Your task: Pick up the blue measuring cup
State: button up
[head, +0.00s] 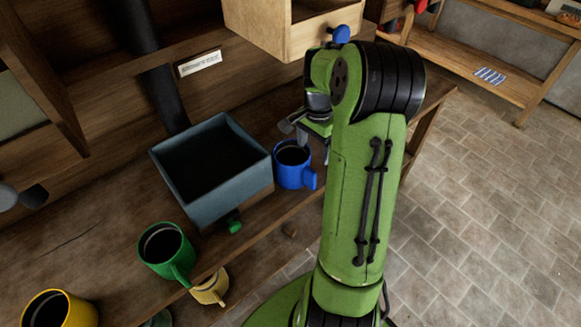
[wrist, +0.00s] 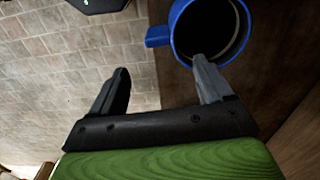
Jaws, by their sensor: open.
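The blue measuring cup (head: 293,168) stands upright on the wooden bench, just right of a blue-grey open box, with its handle pointing right. It also shows in the wrist view (wrist: 178,18), cut off by the top edge, with a dark inside. My gripper (head: 308,132) is beside and above the cup, partly hidden by my arm. In the wrist view my gripper (wrist: 160,66) is open and empty. The cup's handle lies beyond the gap between the fingers, and the right finger overlaps the cup's rim. I cannot tell whether it touches.
The blue-grey box (head: 250,178) has a green knob (head: 235,226). A wooden box (head: 290,35) hangs above. The stone floor (head: 490,200) is clear at right.

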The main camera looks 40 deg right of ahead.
aim_at(312, 174)
notch_tip(312, 174, down, 12)
jog(key=shift+a+r+b, duration=0.1)
jog(key=shift+b, duration=1.15)
grip_shut()
